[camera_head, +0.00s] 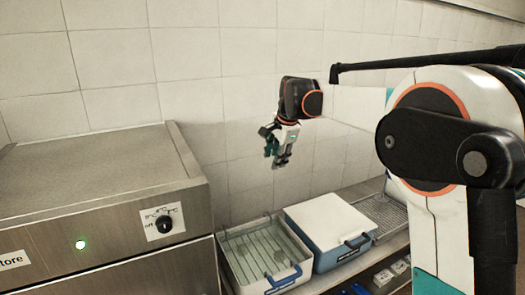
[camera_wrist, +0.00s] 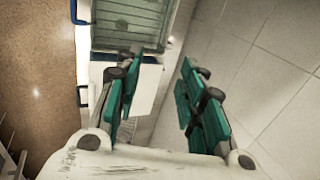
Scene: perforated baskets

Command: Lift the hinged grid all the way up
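A pale grid (camera_head: 262,250) with thin bars lies across the open light-coloured basket (camera_head: 232,270) beside the steel machine. It looks about flat, and its hinge is not clear. In the wrist view the grid (camera_wrist: 128,22) is at the top, partly cut off by the frame. My gripper (camera_head: 277,158) hangs in the air above the baskets, near the tiled wall, apart from the grid. In the wrist view its green-padded fingers (camera_wrist: 158,100) are spread apart, with nothing between them.
A white-topped blue box (camera_head: 322,222) stands right of the basket. Blue handles (camera_head: 284,280) stick out at the front. A wire rack (camera_head: 385,212) lies further right. The steel machine (camera_head: 100,190) rises higher on the left. The tiled wall (camera_head: 215,70) closes the back.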

